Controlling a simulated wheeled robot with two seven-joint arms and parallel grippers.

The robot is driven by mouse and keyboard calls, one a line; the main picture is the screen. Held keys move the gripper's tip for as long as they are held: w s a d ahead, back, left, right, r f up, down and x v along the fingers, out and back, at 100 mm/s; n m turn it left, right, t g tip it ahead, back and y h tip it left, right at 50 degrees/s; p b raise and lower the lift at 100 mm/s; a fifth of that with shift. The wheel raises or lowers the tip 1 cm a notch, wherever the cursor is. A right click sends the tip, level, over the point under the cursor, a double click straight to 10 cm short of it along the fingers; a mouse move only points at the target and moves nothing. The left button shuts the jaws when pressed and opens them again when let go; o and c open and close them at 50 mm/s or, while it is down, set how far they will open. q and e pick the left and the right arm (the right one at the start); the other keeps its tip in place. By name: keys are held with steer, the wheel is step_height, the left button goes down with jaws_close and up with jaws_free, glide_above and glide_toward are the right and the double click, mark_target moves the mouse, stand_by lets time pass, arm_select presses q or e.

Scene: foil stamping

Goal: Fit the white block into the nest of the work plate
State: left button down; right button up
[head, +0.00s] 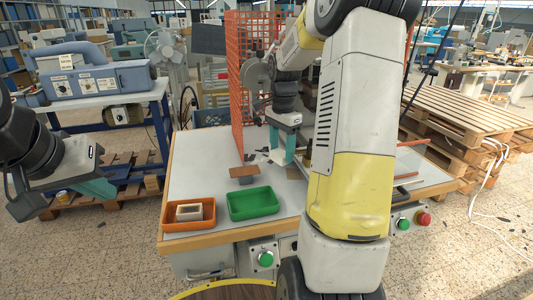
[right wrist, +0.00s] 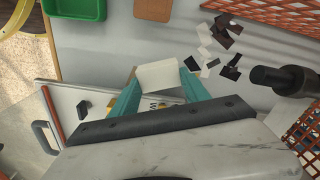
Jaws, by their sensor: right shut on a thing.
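The white block (right wrist: 158,76) shows in the right wrist view, gripped between the teal fingers of my right gripper (right wrist: 155,85). In the head view my right gripper (head: 283,150) is over the far part of the bench, partly behind my own arm. A pale flat plate (right wrist: 70,98) with a small black piece on it lies left of the fingers in the right wrist view. I cannot tell whether it is the work plate, and no nest is clear. My left gripper (head: 70,190) hangs left of the bench, away from the block; its finger gap is not clear.
An orange tray (head: 165,227) holding a beige box (head: 189,212) and a green tray (head: 253,204) stand on the bench's near left. A brown pad (head: 244,171) lies behind them. Dark scraps (right wrist: 220,35) lie near an orange mesh screen (head: 237,90). A dark cylinder (right wrist: 285,78) stands right of the fingers.

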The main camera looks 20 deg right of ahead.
mark_target(282, 151)
steer(key=shift+w+d, duration=0.15)
steer(key=shift+w, duration=0.1)
steer(key=shift+w+f, duration=0.1)
steer(key=shift+f, duration=1.7)
steer(key=shift+f, duration=0.1)
steer(key=o, duration=1.4)
